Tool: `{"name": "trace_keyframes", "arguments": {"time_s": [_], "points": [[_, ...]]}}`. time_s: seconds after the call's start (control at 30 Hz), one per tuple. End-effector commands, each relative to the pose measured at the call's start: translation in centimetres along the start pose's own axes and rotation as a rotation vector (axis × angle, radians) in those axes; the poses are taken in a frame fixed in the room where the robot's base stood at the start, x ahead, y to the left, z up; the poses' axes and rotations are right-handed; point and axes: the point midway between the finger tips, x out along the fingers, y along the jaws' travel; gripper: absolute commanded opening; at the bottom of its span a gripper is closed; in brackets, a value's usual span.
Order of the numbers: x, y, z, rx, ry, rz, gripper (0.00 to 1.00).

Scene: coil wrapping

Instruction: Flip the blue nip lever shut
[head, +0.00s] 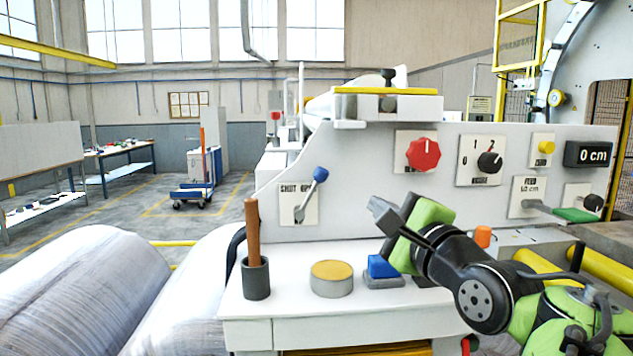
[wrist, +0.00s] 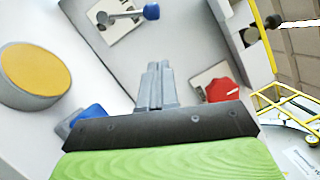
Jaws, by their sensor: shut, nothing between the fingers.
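The nip lever is a grey arm with a blue knob (head: 321,174) on a white plate (head: 299,203) on the machine's front panel. It tilts up and to the right from its pivot; the plate's lettering is partly covered. The knob (wrist: 151,12) also shows at the top of the wrist view. My gripper (head: 376,207) is right of the lever and a little lower, apart from it. Its fingers (wrist: 155,70) are together with nothing between them, and they point toward the panel.
On the shelf below stand a grey cup with a brown stick (head: 253,235), a yellow-topped round puck (head: 332,278) and a blue block (head: 382,267). A red knob (head: 422,154) and a black knob (head: 489,162) sit higher right. The panel between gripper and lever looks clear.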

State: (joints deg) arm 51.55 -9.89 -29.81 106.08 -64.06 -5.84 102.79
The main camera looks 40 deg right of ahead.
Motion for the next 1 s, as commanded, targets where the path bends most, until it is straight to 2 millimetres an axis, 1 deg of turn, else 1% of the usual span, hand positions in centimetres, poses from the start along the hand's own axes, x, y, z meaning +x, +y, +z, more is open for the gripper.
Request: {"name": "trace_keyframes", "arguments": {"time_s": [0.03,0.3,0.4,0.5,0.6,1.0], "points": [[1.2,0.0,0.0,0.001,-0.001,0.005,0.00],[7.2,-0.1,0.1,-0.001,-0.002,0.003,0.00],[8.4,-0.1,1.5,-0.001,-0.004,0.001,0.00],[9.3,-0.1,2.4,-0.001,-0.002,0.001,0.00],[9.8,-0.1,2.8,0.000,0.000,0.000,0.00],[9.9,-0.1,2.9,-0.004,0.001,0.001,0.00]]}}
